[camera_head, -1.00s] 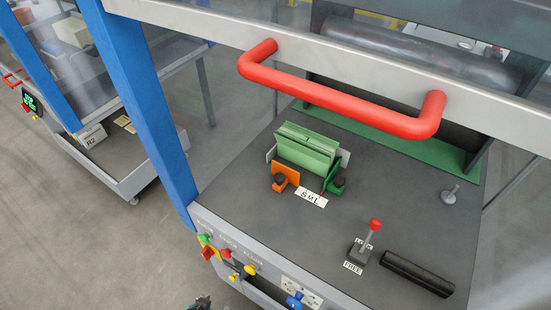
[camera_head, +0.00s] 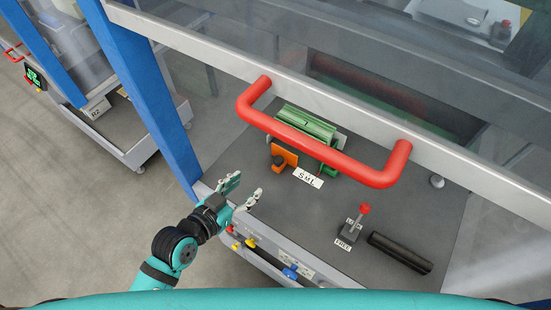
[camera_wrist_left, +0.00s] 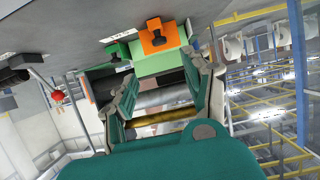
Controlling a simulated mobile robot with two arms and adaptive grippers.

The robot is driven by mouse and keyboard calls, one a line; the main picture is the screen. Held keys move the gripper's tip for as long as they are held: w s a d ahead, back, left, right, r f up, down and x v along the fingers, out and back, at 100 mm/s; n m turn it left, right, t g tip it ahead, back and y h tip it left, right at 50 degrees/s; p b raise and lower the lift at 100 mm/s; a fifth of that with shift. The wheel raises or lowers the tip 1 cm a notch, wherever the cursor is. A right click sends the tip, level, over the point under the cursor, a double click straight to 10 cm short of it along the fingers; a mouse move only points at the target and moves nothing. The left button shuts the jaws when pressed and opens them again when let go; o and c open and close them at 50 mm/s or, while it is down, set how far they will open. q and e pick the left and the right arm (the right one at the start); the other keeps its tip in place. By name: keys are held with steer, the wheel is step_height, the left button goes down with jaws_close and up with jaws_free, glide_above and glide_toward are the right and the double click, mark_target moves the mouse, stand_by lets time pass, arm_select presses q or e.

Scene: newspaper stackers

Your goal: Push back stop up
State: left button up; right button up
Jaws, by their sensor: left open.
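The stacker's deck holds a green block (camera_head: 305,124) with an upright orange stop plate (camera_head: 285,156) at its near left. A green part (camera_head: 329,168) sits at its near right, partly behind the red handle. Which part is the back stop I cannot tell. My left gripper (camera_head: 248,187) is open and empty above the deck's front left edge, apart from the orange stop and to its near left. In the left wrist view, the orange stop (camera_wrist_left: 158,36) and green part (camera_wrist_left: 118,52) show beyond the open fingers. My right gripper is not in view.
A red handle (camera_head: 320,150) on a grey rail spans above the deck. A lever with a red knob (camera_head: 364,209) and a black bar (camera_head: 400,252) stand at the right. A blue post (camera_head: 150,100) rises left of the gripper. Coloured controls (camera_head: 250,243) line the front panel.

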mark_target(277, 160)
arm_select(q)
steer(key=p+x, duration=0.1)
steer(key=x, duration=1.4)
steer(key=shift+w, duration=0.1)
jaws_close()
